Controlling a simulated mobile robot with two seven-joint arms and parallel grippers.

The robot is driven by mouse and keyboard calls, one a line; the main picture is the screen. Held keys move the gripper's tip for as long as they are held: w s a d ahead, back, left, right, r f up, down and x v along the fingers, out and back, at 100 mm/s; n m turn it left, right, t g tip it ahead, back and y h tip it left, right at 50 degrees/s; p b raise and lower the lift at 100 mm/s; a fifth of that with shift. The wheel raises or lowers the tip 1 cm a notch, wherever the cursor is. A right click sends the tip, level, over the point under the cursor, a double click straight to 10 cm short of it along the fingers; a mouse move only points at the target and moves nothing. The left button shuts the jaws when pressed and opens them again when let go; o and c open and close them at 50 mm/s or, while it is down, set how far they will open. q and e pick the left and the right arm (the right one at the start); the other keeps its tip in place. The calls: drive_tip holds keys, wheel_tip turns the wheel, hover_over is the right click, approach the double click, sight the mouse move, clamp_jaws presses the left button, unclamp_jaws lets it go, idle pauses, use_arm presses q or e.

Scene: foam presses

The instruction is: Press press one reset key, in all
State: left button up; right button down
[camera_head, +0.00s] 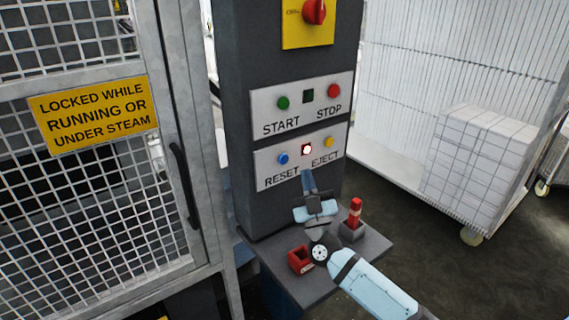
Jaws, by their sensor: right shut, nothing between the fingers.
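The blue RESET key (282,158) sits on the lower pale panel (265,168) of the dark control column. My right gripper (308,178) is shut and empty, pointing at the column. Its tips show just below the lit lamp, to the right of and lower than the RESET key. I cannot tell how far they are from the panel. My left gripper is not in view.
Above are a green START key (283,102), a red STOP key (334,90) and a red rotary switch (315,11). A small shelf (318,286) holds a red box (300,259) and a red-topped item (355,212). A mesh door (90,215) stands left, a white-loaded cart (475,160) right.

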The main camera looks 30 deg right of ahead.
sight(284, 159)
drive_tip(key=shift+w+a+b, duration=0.15)
drive_tip(key=shift+w+b, duration=0.05)
drive_tip(key=shift+w, duration=1.25)
drive_tip(key=shift+w+a+b, duration=0.1)
drive_tip(key=shift+w+b, duration=0.1)
drive_tip(key=shift+w, duration=1.2)
drive_tip(key=shift+w, duration=0.15)
drive_tip(key=shift+w, duration=0.25)
drive_tip(key=shift+w, duration=0.4)
drive_tip(key=shift+s+p, duration=0.15)
drive_tip(key=shift+p, duration=0.2)
idle(0.3)
drive_tip(key=shift+s+p, duration=0.4)
drive_tip(key=shift+s, duration=0.3)
